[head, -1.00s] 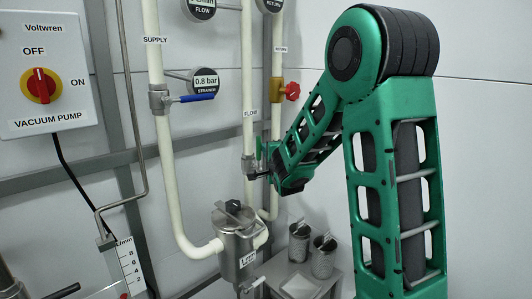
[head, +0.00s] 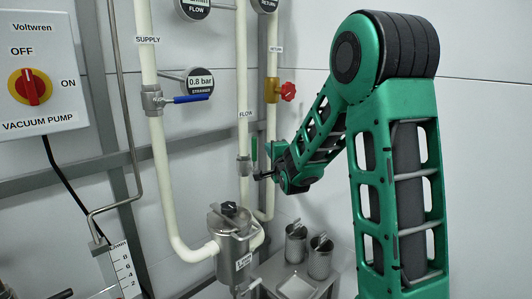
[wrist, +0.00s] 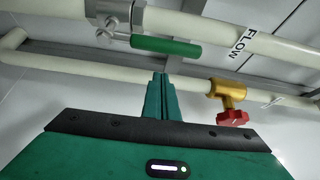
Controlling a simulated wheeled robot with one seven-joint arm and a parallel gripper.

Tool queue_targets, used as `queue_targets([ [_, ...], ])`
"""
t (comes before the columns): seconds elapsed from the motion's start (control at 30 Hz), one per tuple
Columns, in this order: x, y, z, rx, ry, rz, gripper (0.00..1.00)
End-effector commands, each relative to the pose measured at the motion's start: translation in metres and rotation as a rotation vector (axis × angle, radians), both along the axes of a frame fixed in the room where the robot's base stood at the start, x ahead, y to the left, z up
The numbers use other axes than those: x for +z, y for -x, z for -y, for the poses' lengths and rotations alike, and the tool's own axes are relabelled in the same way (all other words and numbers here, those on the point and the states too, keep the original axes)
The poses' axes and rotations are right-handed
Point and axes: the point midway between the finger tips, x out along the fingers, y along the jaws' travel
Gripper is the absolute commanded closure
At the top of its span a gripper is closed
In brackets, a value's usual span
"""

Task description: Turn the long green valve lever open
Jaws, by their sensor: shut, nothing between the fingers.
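The long green lever (head: 254,150) stands upright beside the vertical FLOW pipe (head: 244,90) in the head view, on a metal valve (head: 244,168). In the wrist view the green lever (wrist: 166,47) lies roughly along the FLOW pipe (wrist: 215,32), with its metal valve body (wrist: 108,18) at its left end. My gripper (wrist: 160,78) is shut and empty. Its fingertips appear just below the lever in the wrist view, with a small gap in the picture. In the head view my gripper (head: 262,175) is close to the valve, partly hidden by my arm; contact cannot be told.
A yellow valve with a red knob (wrist: 232,116) is on the RETURN pipe, right of my fingers in the wrist view. A blue lever (head: 191,99) is on the SUPPLY pipe (head: 162,180). A metal strainer (head: 234,245) and metal cups (head: 319,258) stand below.

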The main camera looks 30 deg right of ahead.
Motion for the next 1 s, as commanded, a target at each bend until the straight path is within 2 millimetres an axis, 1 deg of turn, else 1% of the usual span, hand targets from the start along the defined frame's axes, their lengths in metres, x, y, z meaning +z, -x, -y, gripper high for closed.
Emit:
queue_targets([
  [0.03,0.0,0.0,0.001,0.005,-0.001,0.001,1.0],
  [0.1,0.001,0.015,-0.005,0.007,0.0,0.001,1.0],
  [0.3,0.001,0.052,-0.017,0.009,0.0,0.001,1.0],
  [0.5,0.001,0.081,-0.026,0.012,0.001,0.002,1.0],
  [0.63,0.0,0.091,-0.028,0.011,0.0,0.001,1.0],
  [0.83,0.0,0.095,-0.028,0.01,0.001,0.0,1.0],
  [0.93,-0.001,0.097,-0.026,0.004,0.014,-0.018,1.0],
  [1.0,-0.006,0.1,-0.021,-0.005,0.044,-0.063,1.0],
])
